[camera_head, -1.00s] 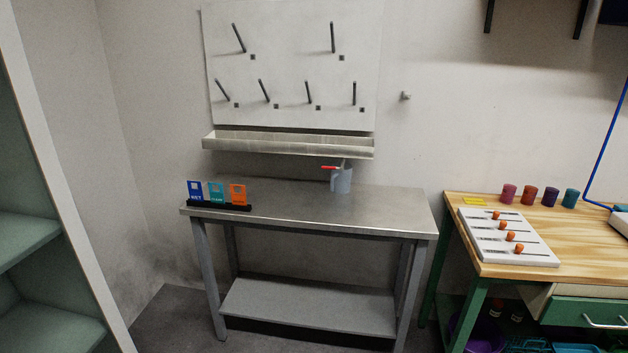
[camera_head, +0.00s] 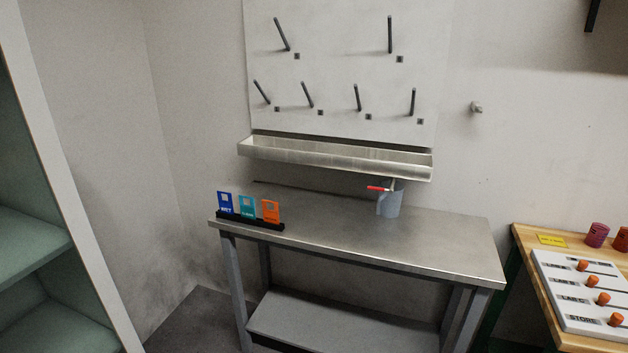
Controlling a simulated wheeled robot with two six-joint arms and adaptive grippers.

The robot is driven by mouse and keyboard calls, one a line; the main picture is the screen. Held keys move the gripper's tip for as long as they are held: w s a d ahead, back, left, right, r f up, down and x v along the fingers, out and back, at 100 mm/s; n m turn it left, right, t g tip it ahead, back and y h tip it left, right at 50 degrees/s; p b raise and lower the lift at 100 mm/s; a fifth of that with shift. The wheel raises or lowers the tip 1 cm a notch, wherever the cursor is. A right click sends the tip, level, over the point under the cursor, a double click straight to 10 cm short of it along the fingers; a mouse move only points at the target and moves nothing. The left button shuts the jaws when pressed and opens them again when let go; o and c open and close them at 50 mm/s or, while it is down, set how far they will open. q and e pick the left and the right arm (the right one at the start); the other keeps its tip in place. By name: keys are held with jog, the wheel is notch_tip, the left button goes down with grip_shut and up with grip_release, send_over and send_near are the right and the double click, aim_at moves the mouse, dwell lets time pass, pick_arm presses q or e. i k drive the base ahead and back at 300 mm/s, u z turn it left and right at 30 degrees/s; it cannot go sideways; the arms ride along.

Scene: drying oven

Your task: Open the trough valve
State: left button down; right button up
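The metal trough (camera_head: 335,160) runs along the bottom of the white pegboard on the wall. At its right end, below it, is the valve with a red lever handle (camera_head: 378,188), which points left and lies about level. A grey-blue jug (camera_head: 391,203) stands on the steel table right under the valve, partly behind the handle. Neither of my grippers is in view.
The steel table (camera_head: 440,245) below the trough is mostly bare. A black holder with blue, teal and orange cards (camera_head: 270,211) stands at its left. A wooden bench (camera_head: 525,243) with a white knob panel is at right, green shelves (camera_head: 30,240) at left.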

aim_at(380, 189)
jog(key=u, duration=0.5)
jog(key=i, duration=1.1)
jog(key=z, duration=0.65)
jog(key=i, duration=1)
jog(key=u, duration=0.1)
jog(key=k, duration=0.75)
jog(key=z, duration=0.25)
